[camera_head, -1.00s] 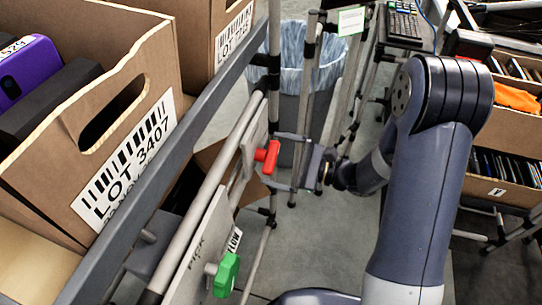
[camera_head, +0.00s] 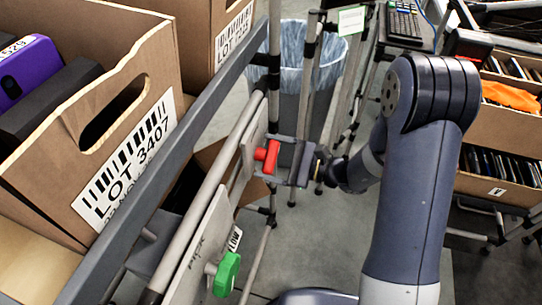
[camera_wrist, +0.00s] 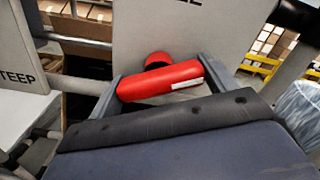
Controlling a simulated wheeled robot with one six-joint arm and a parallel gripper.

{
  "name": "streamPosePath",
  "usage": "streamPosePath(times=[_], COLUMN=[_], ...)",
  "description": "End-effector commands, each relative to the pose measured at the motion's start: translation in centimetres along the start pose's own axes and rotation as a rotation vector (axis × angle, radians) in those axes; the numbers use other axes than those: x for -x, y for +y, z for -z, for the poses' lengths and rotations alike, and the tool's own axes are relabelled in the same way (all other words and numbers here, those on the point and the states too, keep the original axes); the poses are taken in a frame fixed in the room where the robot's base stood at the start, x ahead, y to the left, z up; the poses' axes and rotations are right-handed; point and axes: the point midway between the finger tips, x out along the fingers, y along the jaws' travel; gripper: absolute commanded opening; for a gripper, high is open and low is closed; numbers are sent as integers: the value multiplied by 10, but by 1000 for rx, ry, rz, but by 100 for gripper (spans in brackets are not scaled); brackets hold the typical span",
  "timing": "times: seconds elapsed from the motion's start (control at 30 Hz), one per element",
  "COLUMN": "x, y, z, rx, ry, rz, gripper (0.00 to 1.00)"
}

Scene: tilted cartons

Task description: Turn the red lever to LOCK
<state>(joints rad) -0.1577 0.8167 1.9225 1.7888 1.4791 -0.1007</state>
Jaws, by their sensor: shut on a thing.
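The red lever (camera_head: 268,156) sits on a grey panel on the rack's rail, left of my gripper (camera_head: 286,160) in the head view. In the wrist view, the red lever (camera_wrist: 160,82) lies nearly across, its right end slightly higher, with a small white mark near that end. A round red hub shows behind it. My gripper (camera_wrist: 160,86) has one finger at each end of the lever and is shut on it. The panel (camera_wrist: 180,35) has lettering cut off at the top; no LOCK label is readable.
A green knob (camera_head: 227,274) is on a nearer panel of the same rail. An open carton marked LOT 3407 (camera_head: 140,155) stands left. A lined grey bin (camera_head: 292,105) stands behind the lever.

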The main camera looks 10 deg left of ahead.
Motion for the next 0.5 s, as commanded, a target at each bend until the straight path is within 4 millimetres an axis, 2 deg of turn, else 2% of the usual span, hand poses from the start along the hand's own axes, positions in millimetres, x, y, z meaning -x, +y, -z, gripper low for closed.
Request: streamPosePath(times=[0.27, 0.5], x=[0, 0], y=[0, 0], z=[0, -2], rx=[-18, -126], ry=[0, 0], rz=[-1, -1], gripper=[57, 57])
